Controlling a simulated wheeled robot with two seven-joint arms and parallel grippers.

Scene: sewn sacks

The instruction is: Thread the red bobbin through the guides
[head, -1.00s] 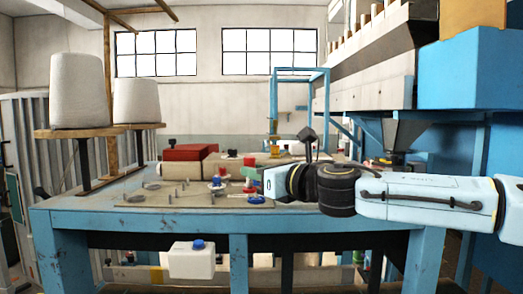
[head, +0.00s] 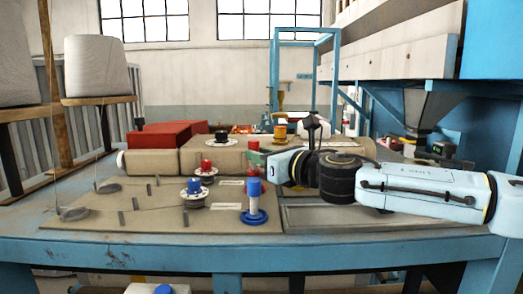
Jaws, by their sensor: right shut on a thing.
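The red bobbin (head: 253,146) shows only as a red top just above the green fingertips of my right gripper (head: 258,158), which is shut at it; its body is hidden. The guides are small dark upright posts (head: 121,218) on a tan board (head: 95,223). Discs with a red knob (head: 207,165) and a blue knob (head: 194,186) stand to their right. I cannot make out any thread at the red bobbin. My left gripper is not in view.
Red boxes (head: 165,136) and a yellow spool (head: 280,131) are behind. White thread cones (head: 97,66) stand at left.

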